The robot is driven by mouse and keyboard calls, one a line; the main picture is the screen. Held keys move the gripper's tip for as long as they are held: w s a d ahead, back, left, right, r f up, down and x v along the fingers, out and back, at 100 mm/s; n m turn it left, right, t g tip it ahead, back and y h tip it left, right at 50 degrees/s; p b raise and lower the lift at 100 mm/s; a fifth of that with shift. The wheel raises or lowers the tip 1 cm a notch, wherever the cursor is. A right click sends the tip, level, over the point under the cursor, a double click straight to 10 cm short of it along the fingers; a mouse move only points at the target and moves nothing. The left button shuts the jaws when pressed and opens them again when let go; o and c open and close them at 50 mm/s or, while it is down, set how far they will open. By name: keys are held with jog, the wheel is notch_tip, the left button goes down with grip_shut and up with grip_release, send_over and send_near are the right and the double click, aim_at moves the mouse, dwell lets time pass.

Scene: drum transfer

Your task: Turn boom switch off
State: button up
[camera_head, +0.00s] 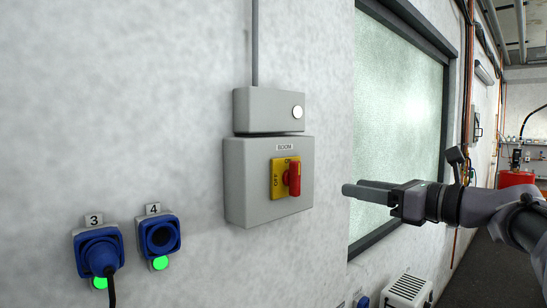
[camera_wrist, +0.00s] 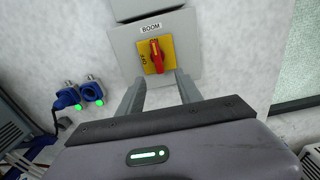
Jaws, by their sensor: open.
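The boom switch is a red handle (camera_head: 294,178) on a yellow plate (camera_head: 278,182), mounted on a grey box (camera_head: 250,190) labelled BOOM. The handle stands upright, towards ON at the top of the plate; OFF is on the left side. In the wrist view the red handle (camera_wrist: 157,56) shows just beyond and between my two fingers. My gripper (camera_head: 352,191) is open and empty, to the right of the box in the head view, with its fingers pointing towards the wall. It appears apart from the handle.
Blue sockets 3 (camera_head: 98,250) and 4 (camera_head: 160,236) with green lights are at lower left; socket 3 has a cable plugged in. A framed window (camera_head: 400,110) is to the right.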

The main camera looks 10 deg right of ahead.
aim_at(299, 176)
jog(key=p+x, duration=0.1)
jog(key=x, duration=0.4)
jog(key=p+x, duration=0.1)
jog(key=x, duration=0.4)
jog(key=p+x, duration=0.1)
jog(key=x, duration=0.4)
jog(key=shift+s+a+r, duration=0.25)
jog(key=shift+a+r, duration=0.15)
jog(key=shift+w+a, duration=0.2)
jog(key=shift+w, duration=0.2)
jog(key=shift+s, duration=0.1)
jog(key=shift+c, duration=1.1)
grip_shut()
